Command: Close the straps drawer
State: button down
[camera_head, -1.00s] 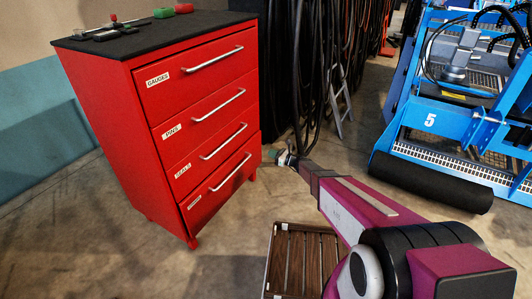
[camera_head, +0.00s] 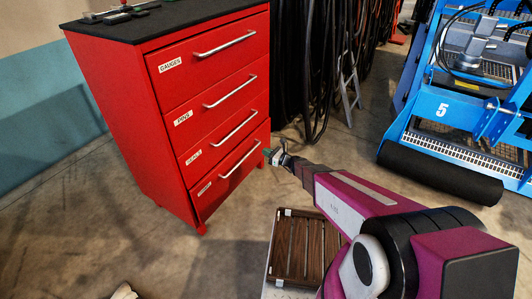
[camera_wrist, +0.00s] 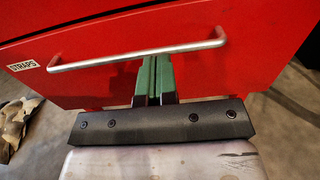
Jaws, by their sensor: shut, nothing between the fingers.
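The straps drawer (camera_head: 240,172) is the bottom drawer of the red cabinet. Its front stands out a little from the drawers above, so it looks slightly open. In the wrist view its red front (camera_wrist: 100,85) fills the upper part, with the STRAPS label (camera_wrist: 23,66) at left and the silver bar handle (camera_wrist: 120,58) across it. My gripper (camera_head: 268,154) is at the drawer's right end in the head view. In the wrist view its green fingers (camera_wrist: 153,75) are together and empty, pointing at the front just below the handle. I cannot tell whether they touch it.
The drawers above look shut. Tools lie on the cabinet's black top (camera_head: 165,22). Hanging black hoses (camera_head: 315,70) and a blue machine (camera_head: 440,110) stand behind. A camouflage-patterned thing (camera_wrist: 16,120) shows at left in the wrist view.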

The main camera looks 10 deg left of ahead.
jog(key=x, duration=1.1)
jog(key=shift+x, duration=1.15)
jog(key=shift+w, duration=0.2)
jog(key=n+g+h, duration=0.2)
jog(key=n+g, duration=0.2)
jog(key=n, duration=0.4)
send_near(246, 143)
jog(key=s+d+r, duration=0.2)
jog(key=s+d, duration=0.7)
jog(key=s, duration=0.1)
jog(key=s+d+r+n+g+h, duration=0.1)
jog(key=s+d+r+n+h, duration=0.2)
jog(key=d, duration=0.6)
jog(key=s+d+r+n+g+h, duration=0.1)
jog(key=s+d+r+n+h, duration=0.3)
jog(key=d, duration=0.6)
jog(key=s+d+r+n+h, duration=0.4)
jog(key=s+d+n+h, duration=0.3)
jog(key=s+d, duration=0.1)
jog(key=shift+d+g+h, duration=0.3)
jog(key=shift+d+g, duration=0.1)
jog(key=shift+d, duration=0.25)
